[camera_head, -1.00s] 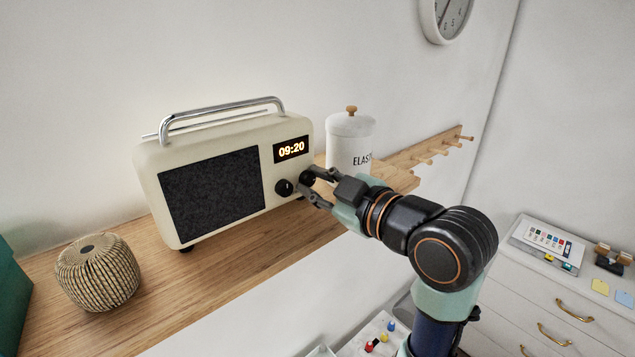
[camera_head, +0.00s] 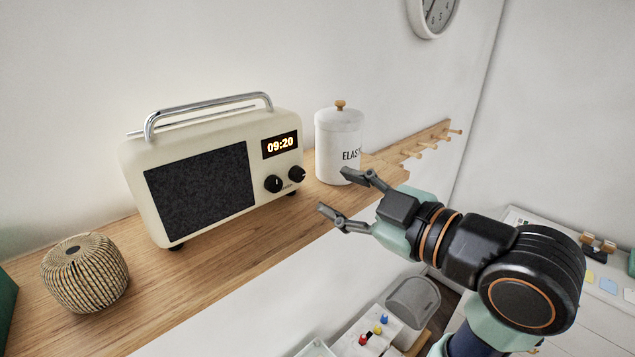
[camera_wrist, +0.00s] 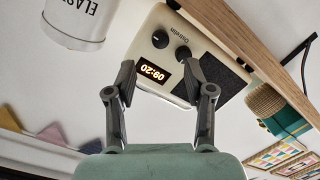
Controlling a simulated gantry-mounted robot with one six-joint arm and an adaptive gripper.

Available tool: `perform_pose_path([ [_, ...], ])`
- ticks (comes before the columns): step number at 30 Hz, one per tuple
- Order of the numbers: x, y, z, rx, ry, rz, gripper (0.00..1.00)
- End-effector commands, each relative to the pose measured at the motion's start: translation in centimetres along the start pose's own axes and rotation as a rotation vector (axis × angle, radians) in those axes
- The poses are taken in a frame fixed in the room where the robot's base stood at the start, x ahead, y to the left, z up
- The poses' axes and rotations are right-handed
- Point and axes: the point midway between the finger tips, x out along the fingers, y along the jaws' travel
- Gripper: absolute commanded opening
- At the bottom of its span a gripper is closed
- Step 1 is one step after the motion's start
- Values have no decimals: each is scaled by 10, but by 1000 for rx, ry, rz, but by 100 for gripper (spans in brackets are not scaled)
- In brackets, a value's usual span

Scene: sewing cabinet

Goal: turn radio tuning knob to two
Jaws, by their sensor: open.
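A cream radio (camera_head: 212,130) with a chrome handle, dark speaker cloth and a lit display (camera_head: 280,145) reading 09:20 stands on the wooden shelf. Two black knobs sit below the display: a left knob (camera_head: 273,184) with a white mark pointing about straight up, and a right knob (camera_head: 297,174). Which one is the tuning knob I cannot tell. My gripper (camera_head: 332,192) is open and empty, apart from the radio and to the right of its knobs. In the wrist view the radio (camera_wrist: 147,40) appears upside down beyond my open fingers (camera_wrist: 158,75).
A white lidded canister (camera_head: 338,145) stands right of the radio, close behind my gripper. A woven pot (camera_head: 85,272) stands at the shelf's left. A wooden peg rail (camera_head: 425,142) is at the right. The shelf (camera_head: 225,240) is bare in front of the radio.

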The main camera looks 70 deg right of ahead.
Motion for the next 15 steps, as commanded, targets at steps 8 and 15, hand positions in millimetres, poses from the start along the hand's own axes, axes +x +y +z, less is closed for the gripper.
perform_pose_path([
  [8, -36, 0, 0, 0, -1, 0, 53],
  [15, -37, -1, 0, 0, -1, -2, 53],
])
